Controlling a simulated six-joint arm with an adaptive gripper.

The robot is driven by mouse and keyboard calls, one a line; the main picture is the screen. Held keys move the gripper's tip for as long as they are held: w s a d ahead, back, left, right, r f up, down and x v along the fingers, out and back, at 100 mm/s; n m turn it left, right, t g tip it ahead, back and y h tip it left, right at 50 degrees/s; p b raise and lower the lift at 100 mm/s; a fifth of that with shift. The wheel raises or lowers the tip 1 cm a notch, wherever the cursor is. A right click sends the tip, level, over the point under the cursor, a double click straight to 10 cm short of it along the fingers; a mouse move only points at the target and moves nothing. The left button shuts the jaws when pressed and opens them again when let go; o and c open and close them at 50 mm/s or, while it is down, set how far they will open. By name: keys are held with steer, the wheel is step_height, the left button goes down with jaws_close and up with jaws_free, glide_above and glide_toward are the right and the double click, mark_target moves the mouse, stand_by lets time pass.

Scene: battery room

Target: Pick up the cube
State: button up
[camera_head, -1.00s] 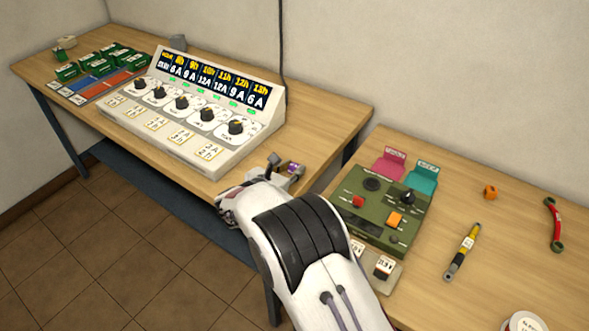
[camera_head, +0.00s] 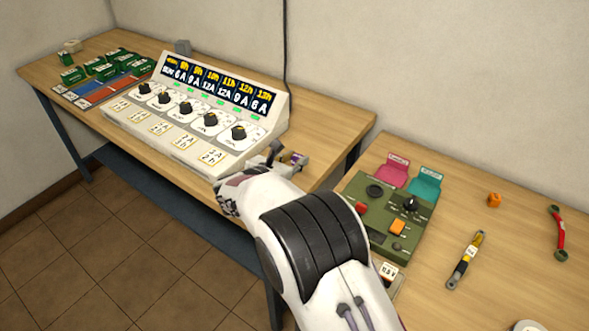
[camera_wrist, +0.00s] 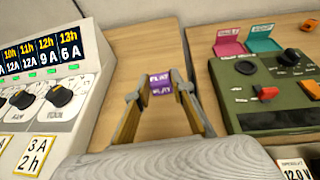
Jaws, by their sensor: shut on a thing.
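A small purple cube with white lettering (camera_wrist: 160,84) is between the fingertips of my gripper (camera_wrist: 159,87) in the wrist view. My gripper is shut on it, with one finger on each side. In the head view the purple cube (camera_head: 291,157) shows small at the tip of my gripper (camera_head: 284,158), over the right end of the back table. My wrist hides part of the gripper there. I cannot tell how high the cube is above the wood. Another small cube, orange (camera_head: 494,200), lies on the right table, apart from my gripper.
The sloped console with dials (camera_head: 205,115) stands just left of my gripper. A green control box (camera_head: 386,215) is to the right, with pink (camera_head: 392,172) and teal (camera_head: 424,182) pieces behind it. A yellow-black tool (camera_head: 466,259) and red wrench-like piece (camera_head: 558,235) lie farther right.

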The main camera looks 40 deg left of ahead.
steer(key=shift+r, duration=2.15)
